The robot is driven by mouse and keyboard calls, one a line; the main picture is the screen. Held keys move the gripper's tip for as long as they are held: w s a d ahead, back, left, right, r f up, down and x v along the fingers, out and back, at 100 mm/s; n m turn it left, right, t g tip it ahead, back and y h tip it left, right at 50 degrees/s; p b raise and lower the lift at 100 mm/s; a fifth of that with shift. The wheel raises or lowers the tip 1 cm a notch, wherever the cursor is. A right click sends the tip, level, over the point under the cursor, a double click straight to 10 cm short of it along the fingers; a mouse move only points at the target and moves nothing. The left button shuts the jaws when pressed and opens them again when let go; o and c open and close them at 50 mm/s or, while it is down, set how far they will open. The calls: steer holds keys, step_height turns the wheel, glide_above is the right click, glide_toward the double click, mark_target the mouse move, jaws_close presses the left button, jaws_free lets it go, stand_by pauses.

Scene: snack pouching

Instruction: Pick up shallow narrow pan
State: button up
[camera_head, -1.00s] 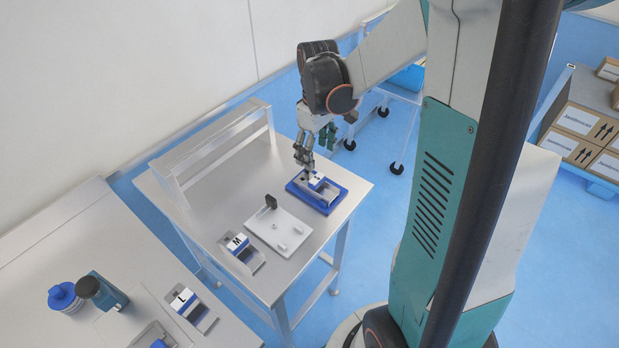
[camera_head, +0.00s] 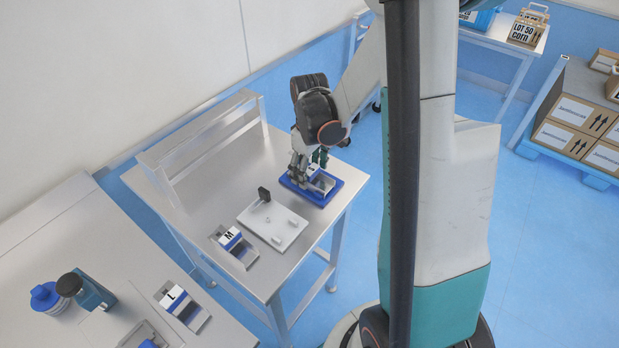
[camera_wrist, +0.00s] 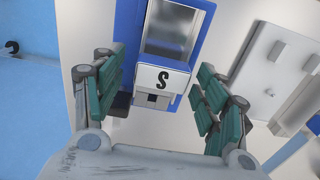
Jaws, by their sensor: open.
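A small pan marked S (camera_wrist: 165,78), with a white front and a grey metal hollow, sits in the blue tray (camera_head: 329,199) at the table's far right. I take it for the shallow narrow pan. My gripper (camera_head: 299,172) is low at the tray's left side and hides part of the pan there. In the wrist view my gripper (camera_wrist: 162,68) is open, with green finger pads on either side of the S front. Nothing is held, and I cannot tell whether a finger touches the pan.
A white plate with a black knob (camera_head: 272,226) lies beside the blue tray. A pan marked M (camera_head: 230,239) sits on the same table, and one marked L (camera_head: 173,298) on the nearer bench. A raised metal rack (camera_head: 205,140) runs along the table's back edge.

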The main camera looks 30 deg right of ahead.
mark_target(310, 168)
steer(key=c, duration=1.3)
steer(key=shift+r, duration=0.1)
step_height(310, 168, up, 20)
steer(key=p, duration=0.5)
steer(key=shift+p, duration=0.3)
